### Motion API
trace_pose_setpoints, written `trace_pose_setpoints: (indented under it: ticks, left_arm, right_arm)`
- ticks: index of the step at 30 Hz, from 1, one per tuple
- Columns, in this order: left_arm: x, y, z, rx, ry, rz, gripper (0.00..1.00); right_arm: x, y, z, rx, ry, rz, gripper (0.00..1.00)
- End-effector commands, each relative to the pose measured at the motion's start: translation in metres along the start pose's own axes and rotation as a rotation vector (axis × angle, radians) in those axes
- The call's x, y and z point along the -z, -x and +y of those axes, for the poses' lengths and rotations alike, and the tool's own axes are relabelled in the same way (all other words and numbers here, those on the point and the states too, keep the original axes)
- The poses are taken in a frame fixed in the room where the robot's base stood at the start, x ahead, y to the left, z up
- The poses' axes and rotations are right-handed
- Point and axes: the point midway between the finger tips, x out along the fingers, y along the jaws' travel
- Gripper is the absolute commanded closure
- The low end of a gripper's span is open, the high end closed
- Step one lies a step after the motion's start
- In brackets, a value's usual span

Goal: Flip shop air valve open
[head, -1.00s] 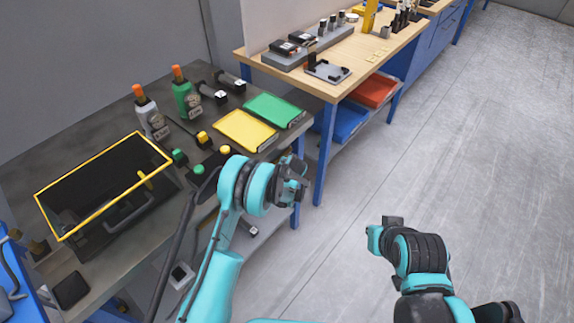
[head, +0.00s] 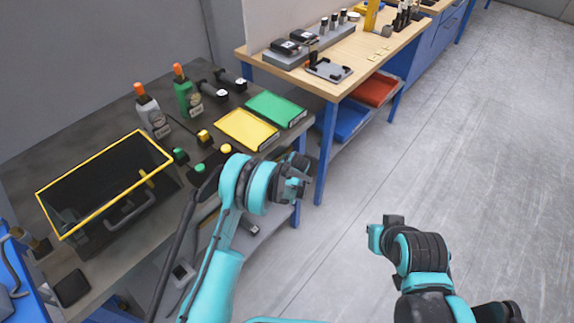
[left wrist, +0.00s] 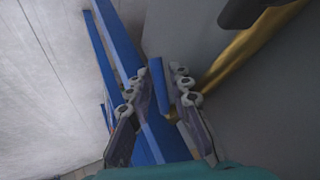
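My left gripper (head: 301,182) is in front of the dark workbench's right end in the head view. In the left wrist view its two fingers (left wrist: 160,88) are apart, with no object clearly held between them. A brass-coloured pipe or bar (left wrist: 238,58) runs diagonally to the right of the fingers, with a dark rounded part (left wrist: 252,10) at the top edge. I cannot tell whether these belong to the shop air valve, and no valve can be made out in the head view. My right gripper (head: 384,232) is over bare floor; its fingers are unclear.
The dark workbench (head: 75,140) holds a yellow-rimmed black bin (head: 105,188), two orange-tipped bottles, and yellow (head: 248,130) and green (head: 276,109) trays. A wooden bench (head: 350,58) with blue legs stands behind. Blue posts (left wrist: 118,55) show left of the fingers. Floor at right is clear.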

Motion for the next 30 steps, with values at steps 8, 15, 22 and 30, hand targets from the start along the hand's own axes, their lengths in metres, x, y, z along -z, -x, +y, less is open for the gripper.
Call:
trace_pose_setpoints:
  ticks: [8,15,22,30]
  left_arm:
    - [0.000,0.047,0.001,-0.001,-0.003,0.000,0.80]
    - [0.000,0.096,0.001,-0.001,-0.002,0.000,0.80]
    - [0.000,0.116,0.000,0.000,-0.001,-0.001,0.80]
    - [0.000,0.117,0.000,0.000,0.000,-0.001,0.80]
  right_arm:
    - [0.000,0.000,0.000,0.000,0.000,0.000,1.00]
    - [0.000,0.000,0.000,0.000,0.000,0.000,1.00]
    - [0.000,0.000,0.000,0.000,0.000,0.000,1.00]
    - [0.000,0.000,0.000,0.000,0.000,0.000,1.00]
